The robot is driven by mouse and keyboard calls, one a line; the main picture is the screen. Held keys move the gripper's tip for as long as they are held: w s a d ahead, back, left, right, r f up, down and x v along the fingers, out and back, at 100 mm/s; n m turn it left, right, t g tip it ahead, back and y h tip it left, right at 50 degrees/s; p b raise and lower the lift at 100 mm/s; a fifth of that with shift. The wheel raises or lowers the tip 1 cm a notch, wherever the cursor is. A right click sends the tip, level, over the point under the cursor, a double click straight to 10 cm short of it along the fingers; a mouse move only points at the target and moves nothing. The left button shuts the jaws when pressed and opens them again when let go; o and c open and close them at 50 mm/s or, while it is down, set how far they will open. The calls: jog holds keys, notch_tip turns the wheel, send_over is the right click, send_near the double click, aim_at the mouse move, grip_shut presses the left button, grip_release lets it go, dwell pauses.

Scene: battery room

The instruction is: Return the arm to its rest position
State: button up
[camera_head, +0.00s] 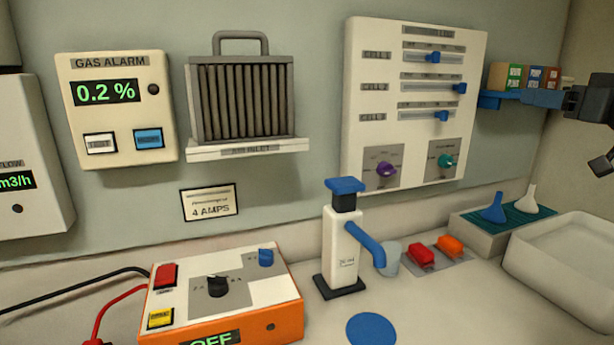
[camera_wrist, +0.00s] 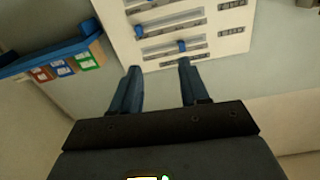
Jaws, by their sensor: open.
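My gripper (camera_head: 535,97) reaches in from the right edge in the head view, in front of the small blue shelf. In the wrist view my gripper (camera_wrist: 160,68) shows two dark blue fingers spread apart with nothing between them. Its fingertips point toward the white slider panel (camera_wrist: 180,30), which also hangs on the wall in the head view (camera_head: 360,100). Most of my arm is outside the head view.
The blue shelf (camera_wrist: 50,57) with small coloured boxes (camera_head: 515,77) is close to my gripper. Below are a white tray (camera_head: 562,232), funnels on a rack (camera_head: 470,233), red and orange clips (camera_head: 421,256), a pump bottle (camera_head: 341,247) and an orange charger (camera_head: 275,322).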

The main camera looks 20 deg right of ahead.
jog(key=s+a+f+m+g+h, duration=0.1)
jog(key=s+a+f+m, duration=0.1)
jog(key=a+f, duration=0.6)
jog(key=s+a+f+m+h, duration=0.15)
jog(key=a+f, duration=0.25)
jog(key=f, duration=0.8)
jog(key=s+a+f+m+g+h, duration=0.15)
jog(key=a+f, duration=0.35)
jog(key=f, duration=0.6)
jog(key=s+a+f+n+y, duration=0.1)
jog(key=s+a+f, duration=0.3)
jog(key=s+a, duration=0.3)
jog(key=s+a+f, duration=0.4)
jog(key=s, duration=0.5)
jog(key=s+a+r+n+y, duration=0.1)
jog(key=s+a+r+n, duration=0.15)
jog(key=s, duration=0.65)
jog(key=s+a+r+n+y, duration=0.15)
jog(key=s+a, duration=0.25)
jog(key=s, duration=0.6)
notch_tip(320, 180, down, 8)
jog(key=b, duration=0.7)
jog(key=shift+w+n+g+b, duration=0.3)
jog(key=shift+g+b, duration=0.05)
jog(key=shift+o, duration=0.3)
